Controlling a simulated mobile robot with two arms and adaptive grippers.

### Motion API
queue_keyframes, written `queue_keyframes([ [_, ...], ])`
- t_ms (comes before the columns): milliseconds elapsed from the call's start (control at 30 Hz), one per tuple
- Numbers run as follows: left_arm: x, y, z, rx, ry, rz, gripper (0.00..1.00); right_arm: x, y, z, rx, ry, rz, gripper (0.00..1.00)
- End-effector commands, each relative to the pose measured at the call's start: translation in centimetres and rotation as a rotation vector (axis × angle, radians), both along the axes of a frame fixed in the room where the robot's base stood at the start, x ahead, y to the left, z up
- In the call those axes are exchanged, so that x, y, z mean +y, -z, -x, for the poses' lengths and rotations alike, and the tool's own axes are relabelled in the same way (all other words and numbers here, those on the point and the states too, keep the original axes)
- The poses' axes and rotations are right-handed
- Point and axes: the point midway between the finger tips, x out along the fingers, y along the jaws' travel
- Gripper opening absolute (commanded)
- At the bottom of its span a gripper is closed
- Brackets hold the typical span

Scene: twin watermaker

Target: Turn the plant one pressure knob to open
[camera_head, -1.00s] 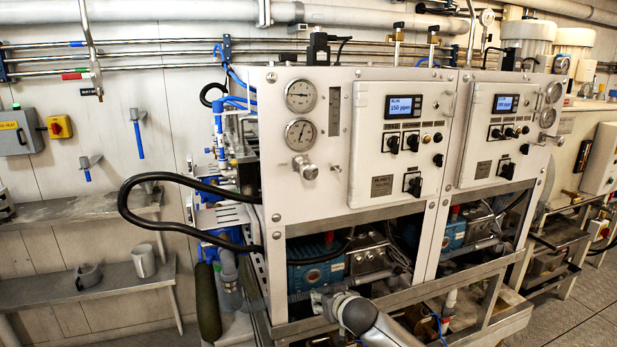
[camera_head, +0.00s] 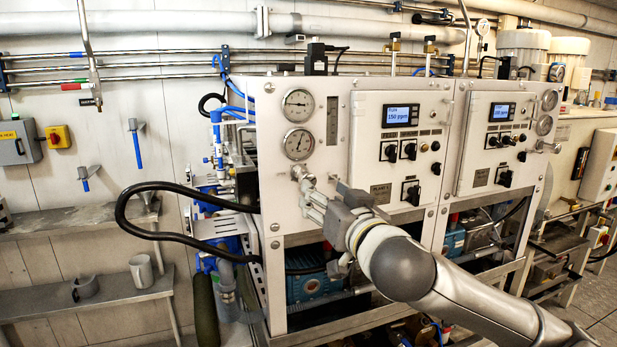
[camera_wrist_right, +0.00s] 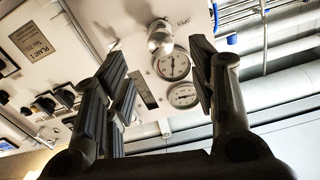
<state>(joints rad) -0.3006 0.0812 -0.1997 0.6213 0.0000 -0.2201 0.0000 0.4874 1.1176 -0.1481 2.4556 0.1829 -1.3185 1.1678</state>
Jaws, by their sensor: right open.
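The plant one pressure knob (camera_head: 302,173) is a round silver knob on the white front panel, below two round gauges. It also shows in the right wrist view (camera_wrist_right: 160,40), near the top, beside a small label that appears to read "OPEN". My right gripper (camera_head: 318,192) has its fingertips just below and right of the knob in the head view. In the right wrist view its two dark fingers (camera_wrist_right: 160,62) are spread wide, and the knob appears in the gap near their tips. I cannot tell whether they touch it. My left gripper is not in view.
A small panel latch (camera_head: 341,187) is close to the right gripper. The plant one control box (camera_head: 400,150) with a lit display and several black switches stands out to the right. A black hose (camera_head: 122,205) loops out at the left.

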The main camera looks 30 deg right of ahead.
Motion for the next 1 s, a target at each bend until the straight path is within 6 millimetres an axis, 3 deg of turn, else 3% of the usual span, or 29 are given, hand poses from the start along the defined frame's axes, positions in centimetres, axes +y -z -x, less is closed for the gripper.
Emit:
queue_keyframes([
  [67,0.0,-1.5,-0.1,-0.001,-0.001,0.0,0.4,-0.3,-0.4,-1.0,0.005,0.001,0.001,0.52],
  [500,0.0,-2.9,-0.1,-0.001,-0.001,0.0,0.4,-1.8,-0.1,-7.5,0.002,0.0,0.001,0.52],
  [700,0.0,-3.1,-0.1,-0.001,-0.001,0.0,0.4,-2.1,0.0,-8.6,0.002,-0.001,0.003,0.52],
  [1000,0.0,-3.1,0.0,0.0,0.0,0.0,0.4,-2.1,0.1,-8.8,0.002,-0.001,0.003,0.52],
])
